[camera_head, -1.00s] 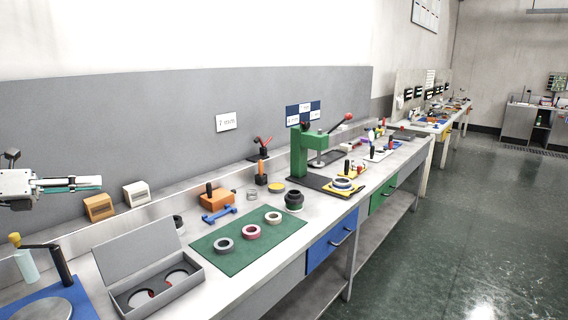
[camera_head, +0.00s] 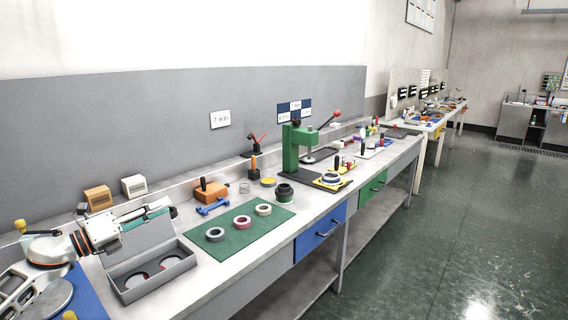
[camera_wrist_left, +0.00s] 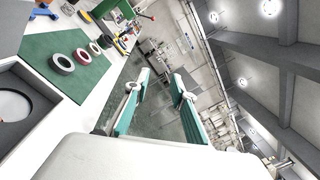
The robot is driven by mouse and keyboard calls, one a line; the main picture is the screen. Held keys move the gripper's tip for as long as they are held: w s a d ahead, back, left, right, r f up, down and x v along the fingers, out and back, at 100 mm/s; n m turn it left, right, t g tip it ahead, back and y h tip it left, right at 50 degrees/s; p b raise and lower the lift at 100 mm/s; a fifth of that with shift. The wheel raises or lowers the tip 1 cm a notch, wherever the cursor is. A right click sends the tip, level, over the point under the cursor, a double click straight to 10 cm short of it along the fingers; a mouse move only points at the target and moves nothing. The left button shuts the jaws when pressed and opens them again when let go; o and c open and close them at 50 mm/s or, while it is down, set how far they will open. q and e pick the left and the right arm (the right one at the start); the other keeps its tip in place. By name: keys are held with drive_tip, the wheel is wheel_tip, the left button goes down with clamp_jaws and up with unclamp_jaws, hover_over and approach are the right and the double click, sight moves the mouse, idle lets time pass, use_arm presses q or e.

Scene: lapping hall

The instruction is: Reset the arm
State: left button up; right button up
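My left gripper (camera_head: 160,209) reaches in from the left side of the head view, in front of the raised lid of a grey case (camera_head: 178,268). In the left wrist view its two teal-padded fingers (camera_wrist_left: 160,84) stand apart with nothing between them. It is open and empty. The case is open and has round recesses with red marks. My right gripper is in neither view.
A green mat (camera_head: 226,246) with three rings lies right of the case. An orange block (camera_head: 211,191) and a green press (camera_head: 291,150) stand behind. A blue mat (camera_head: 88,300) is at the lower left. The aisle floor (camera_head: 440,240) is clear.

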use_arm(q)
drive_tip(key=s+d+f+n+t+y, duration=0.1)
drive_tip(key=s+f+n+t+y, duration=0.1)
drive_tip(key=s+f+n+y, duration=0.55)
drive_tip(key=s+d+f+n+t+y, duration=0.15)
drive_tip(key=s+f+n+y, duration=0.3)
drive_tip(key=f+n, duration=0.55)
drive_tip(key=s+a+f+n+g+y, duration=0.2)
drive_tip(key=s+f+n+g, duration=0.15)
drive_tip(key=s, duration=0.55)
drive_tip(key=s+a+f+n+g+y, duration=0.25)
drive_tip(key=s+f+n, duration=0.2)
drive_tip(key=s, duration=0.45)
drive_tip(key=s+a+f+n+g+y, duration=0.1)
drive_tip(key=s+f+n+g, duration=0.25)
drive_tip(key=s, duration=0.55)
drive_tip(key=w+d+f+n+t+h+b, duration=0.1)
drive_tip(key=d+f+h, duration=0.6)
drive_tip(key=d+f, duration=0.8)
wheel_tip(320, 180, down, 2)
drive_tip(key=shift+d+f+n+t+b, duration=0.25)
drive_tip(key=shift+n+t+b, duration=0.5)
drive_tip(key=shift+t, duration=0.25)
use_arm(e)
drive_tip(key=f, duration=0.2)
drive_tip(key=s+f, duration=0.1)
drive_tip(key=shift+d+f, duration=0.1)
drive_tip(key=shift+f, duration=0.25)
